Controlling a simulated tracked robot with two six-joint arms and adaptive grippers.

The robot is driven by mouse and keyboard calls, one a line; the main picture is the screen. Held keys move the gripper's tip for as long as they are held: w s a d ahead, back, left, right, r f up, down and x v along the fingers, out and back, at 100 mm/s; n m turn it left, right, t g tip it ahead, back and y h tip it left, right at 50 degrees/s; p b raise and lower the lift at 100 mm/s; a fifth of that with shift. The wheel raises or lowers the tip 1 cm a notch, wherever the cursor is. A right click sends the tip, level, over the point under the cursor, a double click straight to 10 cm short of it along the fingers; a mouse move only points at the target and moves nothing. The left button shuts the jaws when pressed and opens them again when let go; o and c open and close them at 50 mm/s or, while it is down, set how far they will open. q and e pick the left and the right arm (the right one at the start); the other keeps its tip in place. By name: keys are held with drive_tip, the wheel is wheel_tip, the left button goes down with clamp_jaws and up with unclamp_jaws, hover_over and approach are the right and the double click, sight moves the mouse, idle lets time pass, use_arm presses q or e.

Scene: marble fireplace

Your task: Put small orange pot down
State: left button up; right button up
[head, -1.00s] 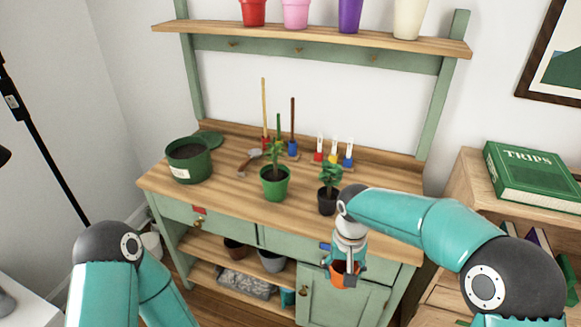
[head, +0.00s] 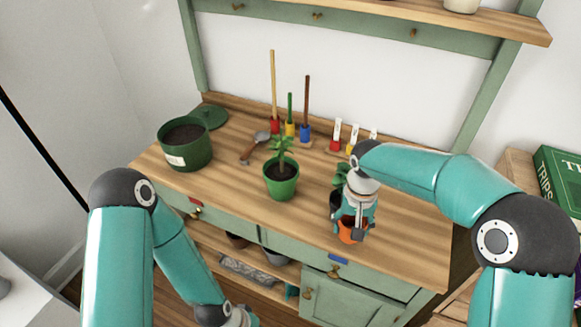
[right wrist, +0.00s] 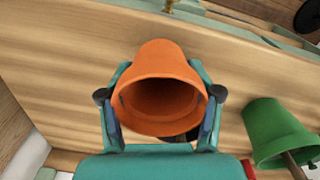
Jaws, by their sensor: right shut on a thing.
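The small orange pot (head: 350,233) is empty in the right wrist view (right wrist: 160,75), its open mouth facing the camera. My right gripper (head: 353,222) is shut on it, with a finger on each side. In the head view the pot is upright over the front of the wooden worktop (head: 400,235), right of the middle. I cannot tell whether its base touches the wood. A dark pot with a plant (head: 340,181) is just behind it, mostly hidden by my gripper. My left arm hangs at the lower left, and its fingers are out of the picture.
A green pot with a plant (head: 281,183) stands left of the orange pot. A large dark green pot of soil (head: 185,146), a trowel (head: 255,147) and several upright tools are farther back. Bare wood lies to the right of my gripper.

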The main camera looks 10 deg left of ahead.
drive_tip(key=shift+d, duration=0.25)
